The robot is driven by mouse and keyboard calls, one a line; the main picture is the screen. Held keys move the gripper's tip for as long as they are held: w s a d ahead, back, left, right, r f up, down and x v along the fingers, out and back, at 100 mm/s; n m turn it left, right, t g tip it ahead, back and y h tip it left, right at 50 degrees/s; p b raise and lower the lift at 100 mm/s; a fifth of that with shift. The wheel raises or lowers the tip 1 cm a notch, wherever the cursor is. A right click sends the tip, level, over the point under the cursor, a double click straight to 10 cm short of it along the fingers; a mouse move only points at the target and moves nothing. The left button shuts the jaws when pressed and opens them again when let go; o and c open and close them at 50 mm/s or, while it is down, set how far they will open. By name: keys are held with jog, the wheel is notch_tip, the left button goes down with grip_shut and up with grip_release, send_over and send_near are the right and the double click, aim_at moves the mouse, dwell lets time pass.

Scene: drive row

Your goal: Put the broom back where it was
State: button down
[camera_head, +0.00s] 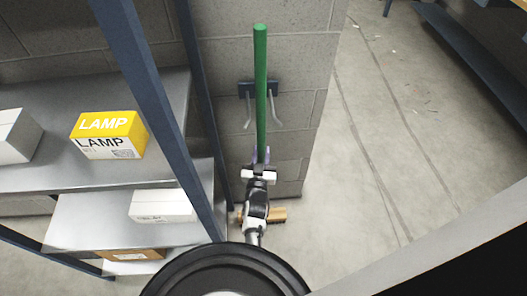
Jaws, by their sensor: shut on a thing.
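The broom has a green handle (260,90) that stands upright in front of a grey block pillar. Its tan brush head (279,214) is low, near the floor at the pillar's foot, and is partly hidden by my arm. A wall hook (247,90) with a dark plate and two pale prongs is fixed to the pillar. The handle passes in front of the hook, between its prongs in the picture; I cannot tell whether it touches the hook. My gripper (260,158) is shut on the green handle below the hook.
A metal shelf rack with blue posts (143,75) stands close on the left. It holds a yellow and white lamp box (108,135) and white boxes (162,206). Open concrete floor (390,130) lies to the right of the pillar. Another shelf (475,65) is at the far right.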

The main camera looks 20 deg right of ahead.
jog(key=shift+w+d+r, duration=0.1)
jog(key=shift+w, duration=0.15)
jog(key=shift+s, duration=0.1)
jog(key=c, duration=1.1)
grip_release()
jog(key=shift+f, duration=0.25)
